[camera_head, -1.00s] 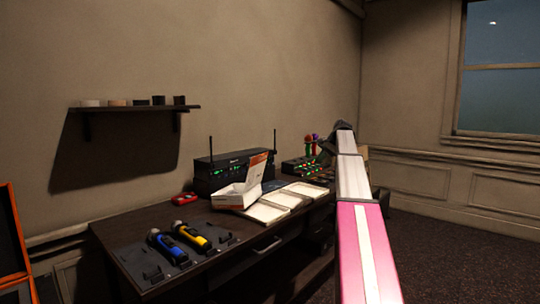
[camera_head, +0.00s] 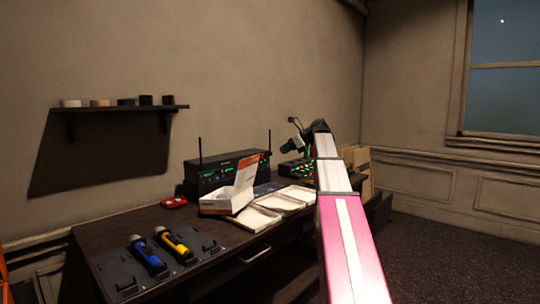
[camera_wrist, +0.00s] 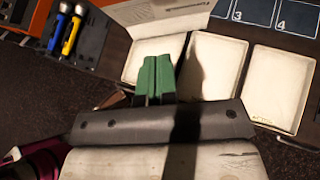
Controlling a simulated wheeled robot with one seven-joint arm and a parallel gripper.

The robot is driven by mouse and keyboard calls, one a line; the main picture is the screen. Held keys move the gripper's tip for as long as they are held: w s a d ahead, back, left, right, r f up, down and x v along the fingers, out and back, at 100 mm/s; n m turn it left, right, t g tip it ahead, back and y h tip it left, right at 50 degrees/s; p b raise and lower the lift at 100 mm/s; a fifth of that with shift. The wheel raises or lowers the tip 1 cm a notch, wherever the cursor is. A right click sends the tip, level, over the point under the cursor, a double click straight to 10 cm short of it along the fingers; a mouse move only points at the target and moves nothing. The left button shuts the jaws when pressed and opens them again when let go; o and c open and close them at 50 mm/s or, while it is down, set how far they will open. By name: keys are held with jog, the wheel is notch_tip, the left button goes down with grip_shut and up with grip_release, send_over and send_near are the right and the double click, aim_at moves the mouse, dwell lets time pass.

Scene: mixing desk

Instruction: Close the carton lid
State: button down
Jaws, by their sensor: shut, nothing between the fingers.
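The carton (camera_head: 214,204) is a small white box on the desk, with its lid (camera_head: 246,176) standing up, tilted, and an orange band along the lid's top edge. In the wrist view part of the white carton (camera_wrist: 160,12) shows at the top edge, cut off by the frame. My gripper (camera_head: 290,146) is in the air to the right of the carton and higher, apart from it. In the wrist view its green fingers (camera_wrist: 157,66) are together and empty, over the white trays.
White open trays (camera_head: 255,219) lie in front of the carton. A black receiver with antennas (camera_head: 205,178) stands behind it. A wall shelf (camera_head: 120,107) hangs above.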

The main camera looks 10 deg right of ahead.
send_near(250, 162)
notch_tip(250, 162, down, 3)
jog(key=shift+w+a+r, duration=0.1)
jog(key=shift+w+a, duration=0.2)
jog(key=shift+a, duration=0.25)
jog(key=shift+w+a+r, duration=0.1)
jog(key=shift+w+a, duration=0.15)
jog(key=shift+a, duration=0.3)
jog(key=shift+w+a+r, duration=0.15)
jog(key=shift+w+a, duration=0.15)
jog(key=shift+a, duration=0.3)
